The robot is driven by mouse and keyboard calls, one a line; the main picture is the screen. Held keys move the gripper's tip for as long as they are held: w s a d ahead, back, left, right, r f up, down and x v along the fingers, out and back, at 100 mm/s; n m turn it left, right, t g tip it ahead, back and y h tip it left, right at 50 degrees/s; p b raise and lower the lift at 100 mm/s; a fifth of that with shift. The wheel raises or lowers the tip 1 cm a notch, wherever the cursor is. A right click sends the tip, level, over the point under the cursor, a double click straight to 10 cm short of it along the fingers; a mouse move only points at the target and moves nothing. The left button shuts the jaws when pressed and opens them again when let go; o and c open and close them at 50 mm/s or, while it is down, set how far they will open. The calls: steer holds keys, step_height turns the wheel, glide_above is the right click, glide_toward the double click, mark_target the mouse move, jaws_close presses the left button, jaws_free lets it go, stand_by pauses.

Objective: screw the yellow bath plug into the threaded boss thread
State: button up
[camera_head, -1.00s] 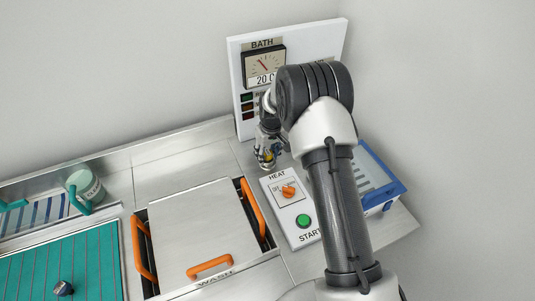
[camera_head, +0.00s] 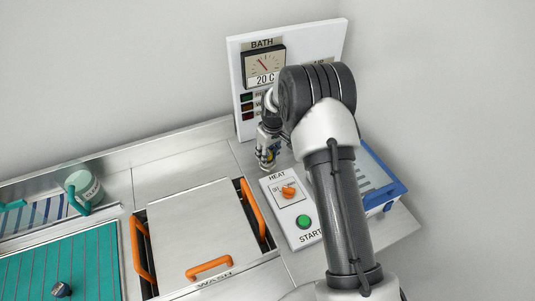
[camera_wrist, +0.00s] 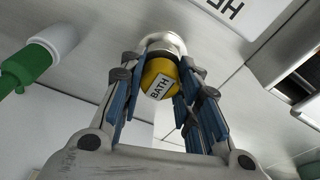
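The yellow bath plug (camera_wrist: 160,78), with a white BATH label on its face, sits between my gripper's blue-padded fingers in the wrist view. My gripper (camera_wrist: 158,88) has a finger close against each side of the plug and looks shut on it. The pale round threaded boss (camera_wrist: 163,42) shows just beyond the plug, in line with it. The plug meets the boss, but its threads are hidden, so I cannot tell how deep it sits.
A green-and-white fitting (camera_wrist: 35,62) is left of my gripper in the wrist view. The HEAT panel (camera_head: 291,210) with orange knob and green button stands close by. The BATH gauge board (camera_head: 264,65) rises behind. The lidded wash basin (camera_head: 200,230) with orange handles is left.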

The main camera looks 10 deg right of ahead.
steer(key=shift+c, duration=0.7)
steer(key=shift+m, duration=0.8)
steer(key=shift+s+f+m+h, duration=0.1)
steer(key=shift+m+h, duration=0.2)
steer(key=shift+m, duration=0.6)
steer(key=shift+m, duration=0.9)
